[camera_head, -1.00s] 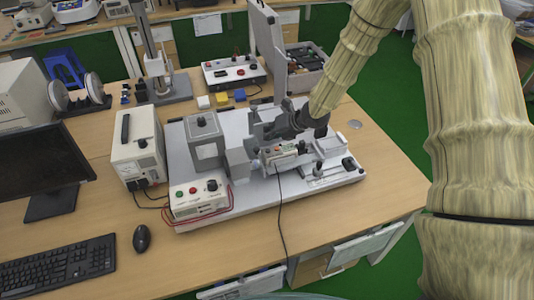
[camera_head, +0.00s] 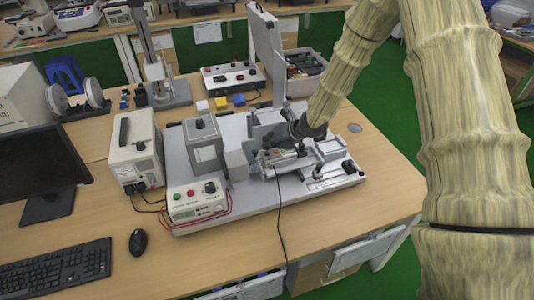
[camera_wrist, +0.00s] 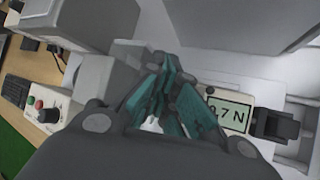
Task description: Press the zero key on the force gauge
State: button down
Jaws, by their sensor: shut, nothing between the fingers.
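The force gauge (camera_head: 279,157) lies on the test stand's grey base plate, with a cable running from it over the table's front edge. In the wrist view its display (camera_wrist: 229,112) shows a reading ending in ".7 N"; the first part is covered by my finger. My gripper (camera_head: 270,146) is low over the gauge in the head view. In the wrist view its teal-padded fingers (camera_wrist: 168,122) are shut and empty, just left of the display. The zero key cannot be made out, and whether a fingertip touches the gauge cannot be told.
The base plate (camera_head: 245,204) carries a grey motor block (camera_head: 205,150) left of the gauge and a clamp rail (camera_head: 330,178) at right. A control box (camera_head: 197,203) with buttons stands at its front left. A power supply (camera_head: 138,150), mouse (camera_head: 138,241) and keyboard (camera_head: 60,270) are farther left.

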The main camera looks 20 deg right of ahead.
aim_at(269, 153)
jog(key=shift+f, duration=0.2)
dwell(0.7)
jog(key=shift+f+b, duration=0.25)
jog(key=shift+b, duration=0.3)
jog(key=shift+f+b, duration=0.3)
jog(key=shift+b, duration=0.05)
dwell(0.5)
jog(key=shift+r, duration=0.15)
dwell(0.3)
jog(key=shift+r+p, duration=0.3)
jog(key=shift+r, duration=0.35)
notch_tip(269, 153, up, 5)
jog(key=p, duration=0.2)
jog(key=shift+p, duration=0.35)
dwell(0.5)
